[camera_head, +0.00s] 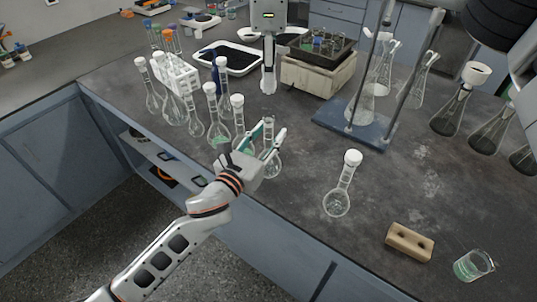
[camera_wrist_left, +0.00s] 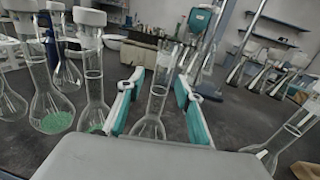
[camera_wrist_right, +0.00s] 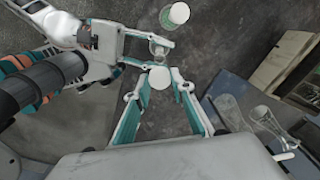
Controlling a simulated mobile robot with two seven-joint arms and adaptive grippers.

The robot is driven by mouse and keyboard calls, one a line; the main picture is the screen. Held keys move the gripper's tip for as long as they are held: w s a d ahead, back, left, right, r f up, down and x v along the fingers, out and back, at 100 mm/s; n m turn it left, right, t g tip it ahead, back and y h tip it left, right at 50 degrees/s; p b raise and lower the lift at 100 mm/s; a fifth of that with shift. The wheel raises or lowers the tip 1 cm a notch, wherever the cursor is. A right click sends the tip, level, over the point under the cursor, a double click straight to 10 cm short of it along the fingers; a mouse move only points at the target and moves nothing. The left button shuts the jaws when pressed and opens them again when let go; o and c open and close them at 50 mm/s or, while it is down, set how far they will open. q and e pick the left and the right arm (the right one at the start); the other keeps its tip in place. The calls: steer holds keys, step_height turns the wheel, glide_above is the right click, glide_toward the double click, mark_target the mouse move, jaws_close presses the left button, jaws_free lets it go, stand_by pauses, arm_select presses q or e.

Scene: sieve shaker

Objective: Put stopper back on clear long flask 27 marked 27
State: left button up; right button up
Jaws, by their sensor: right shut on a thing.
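A clear long-necked flask (camera_head: 273,165) stands on the bench near its front edge, with no stopper on its mouth. It also shows in the left wrist view (camera_wrist_left: 152,118). I cannot read its number. My left gripper (camera_head: 268,133) is open around the neck, with a gap on each side in the left wrist view. My right gripper (camera_wrist_right: 158,72) is shut on a white stopper (camera_wrist_right: 160,78), seen in the right wrist view. The left gripper's fingers and a glass mouth show just beyond the stopper there. Whether stopper and flask touch is unclear.
Several white-stoppered flasks (camera_head: 218,130) stand close to the left. Another stoppered flask (camera_head: 337,203) stands to the right, before a blue-based stand (camera_head: 345,127). A wooden block (camera_head: 410,241) and a beaker (camera_head: 473,266) lie at the front right.

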arm_select(q)
jaws_close()
arm_select(e)
glide_above(269, 126)
steer(key=w, duration=0.1)
steer(key=shift+f, duration=2.5)
steer(key=shift+f, duration=0.9)
steer(key=shift+f, duration=0.55)
